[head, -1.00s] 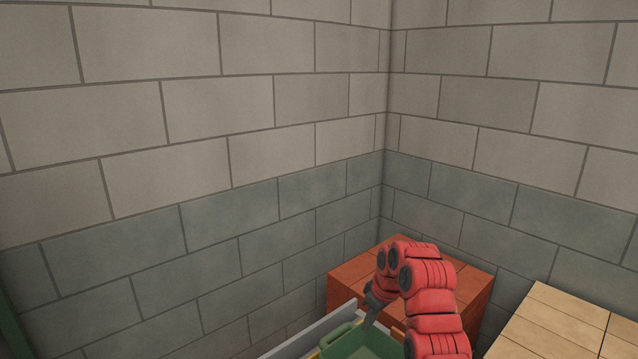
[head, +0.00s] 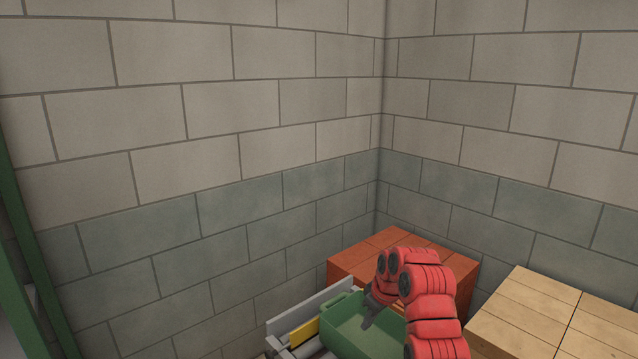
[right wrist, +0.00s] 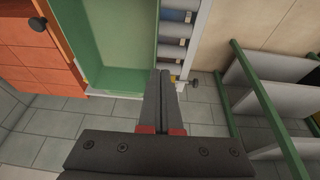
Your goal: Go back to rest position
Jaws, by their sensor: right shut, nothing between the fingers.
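My right arm is red and comes up from the bottom of the head view. My right gripper (head: 369,318) is dark and points down over the green crate there, partly hidden by my arm. In the right wrist view the fingers of my right gripper (right wrist: 161,76) are together with nothing between them. They lie beside the crate's edge in that picture. My left gripper is not in view.
The green crate (head: 340,331) stands on a roller conveyor (right wrist: 173,30); the part of its inside that shows is empty. A green-framed shelf (right wrist: 262,100) stands across the tiled floor.

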